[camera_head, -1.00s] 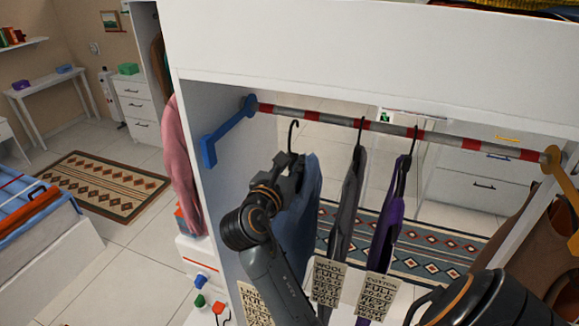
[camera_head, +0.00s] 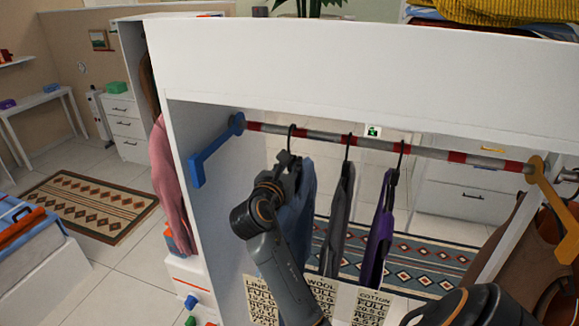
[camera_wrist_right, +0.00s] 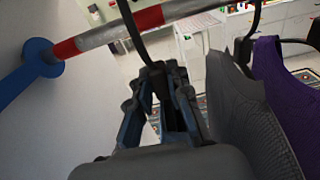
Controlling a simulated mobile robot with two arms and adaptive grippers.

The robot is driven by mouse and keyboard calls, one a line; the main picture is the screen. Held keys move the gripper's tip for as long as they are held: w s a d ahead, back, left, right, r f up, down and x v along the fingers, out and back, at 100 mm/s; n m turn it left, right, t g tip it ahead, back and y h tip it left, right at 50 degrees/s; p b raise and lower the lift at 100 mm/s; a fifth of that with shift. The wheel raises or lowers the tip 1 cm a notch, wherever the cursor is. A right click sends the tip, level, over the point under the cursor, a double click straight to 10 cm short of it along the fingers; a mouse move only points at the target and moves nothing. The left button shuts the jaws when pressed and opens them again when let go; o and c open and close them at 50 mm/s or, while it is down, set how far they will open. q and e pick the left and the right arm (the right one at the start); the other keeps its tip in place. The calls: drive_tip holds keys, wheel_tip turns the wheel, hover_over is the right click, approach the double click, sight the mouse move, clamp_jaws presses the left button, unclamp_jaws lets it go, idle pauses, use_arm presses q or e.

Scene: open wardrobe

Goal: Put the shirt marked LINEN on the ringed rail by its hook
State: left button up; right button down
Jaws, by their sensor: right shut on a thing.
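The blue shirt (camera_head: 302,205) hangs from a black hanger at the left of the ringed rail (camera_head: 320,136), which is grey with red bands. A tag reading LINEN (camera_head: 262,300) shows below it, partly behind my arm. My right gripper (camera_head: 287,166) is shut on this hanger below its hook (camera_head: 291,138); the jaws also show in the right wrist view (camera_wrist_right: 160,78). The hook crosses the rail (camera_wrist_right: 145,20) there, and in the head view its top is slightly above the rail. I cannot tell whether it rests on it. My left gripper is not in view.
A grey shirt (camera_head: 338,215) tagged WOOL (camera_head: 323,292) and a purple shirt (camera_head: 380,235) tagged COTTON (camera_head: 371,306) hang close on the right. A blue bracket (camera_head: 212,152) and a yellow bracket (camera_head: 548,200) hold the rail ends. The white wardrobe panel (camera_head: 330,70) is above.

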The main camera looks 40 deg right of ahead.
drive_tip(key=shift+r+x, duration=0.2)
drive_tip(key=shift+x, duration=1.6)
drive_tip(key=shift+r+x, duration=0.25)
drive_tip(key=shift+x, duration=1.5)
drive_tip(key=shift+f, duration=0.15)
drive_tip(key=shift+f+b, duration=0.6)
drive_tip(key=shift+f, duration=0.75)
drive_tip(key=shift+f, duration=0.3)
drive_tip(key=shift+f, duration=0.2)
drive_tip(key=c, duration=1.2)
unclamp_jaws()
drive_tip(key=shift+f, duration=0.1)
